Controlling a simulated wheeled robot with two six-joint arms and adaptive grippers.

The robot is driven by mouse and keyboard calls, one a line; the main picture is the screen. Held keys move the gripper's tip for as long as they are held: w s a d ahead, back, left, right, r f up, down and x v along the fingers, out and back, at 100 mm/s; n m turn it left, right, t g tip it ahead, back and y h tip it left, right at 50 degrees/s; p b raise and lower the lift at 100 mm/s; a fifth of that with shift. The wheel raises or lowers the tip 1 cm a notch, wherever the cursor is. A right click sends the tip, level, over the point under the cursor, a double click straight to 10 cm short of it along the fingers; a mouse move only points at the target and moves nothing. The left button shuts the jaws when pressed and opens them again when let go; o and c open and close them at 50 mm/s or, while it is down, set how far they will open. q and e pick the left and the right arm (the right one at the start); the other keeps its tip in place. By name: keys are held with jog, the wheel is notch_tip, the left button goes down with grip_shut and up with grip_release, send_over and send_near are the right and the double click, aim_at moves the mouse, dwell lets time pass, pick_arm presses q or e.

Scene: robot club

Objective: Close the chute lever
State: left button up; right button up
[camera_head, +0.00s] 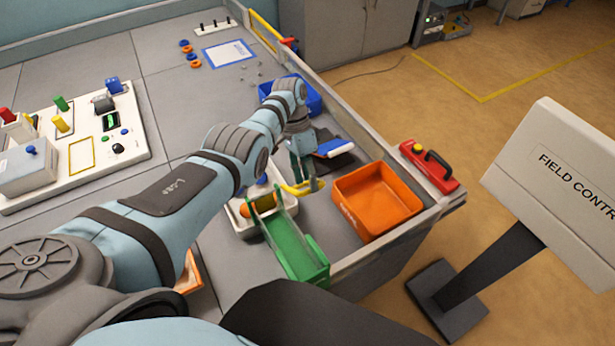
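A green chute (287,243) slopes beside the white tray at the front of the table. A yellow curved bar (296,190) stands just beyond the chute's upper end. A blue handle-like bar (335,148) lies over a dark plate to the right of my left gripper. I cannot tell for sure which of these is the chute lever. My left gripper (304,172) points down, close above or beside the yellow bar. Its fingertips are small and partly hidden, so its opening and any contact are unclear. My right gripper is not in view.
An orange bin (376,200) stands right of the chute, and a blue bin (301,95) lies behind my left wrist. A white tray (238,218) holds an orange item. A white panel with coloured controls (100,166) is at left. A red box (429,166) sits on the table's right edge.

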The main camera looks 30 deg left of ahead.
pick_arm(q)
jog(key=shift+w+a+f, duration=0.1)
jog(key=shift+w+a, duration=0.05)
jog(key=shift+a, duration=0.05)
jog(key=shift+d, duration=0.1)
jog(key=v, duration=1.2)
jog(key=shift+d, duration=0.1)
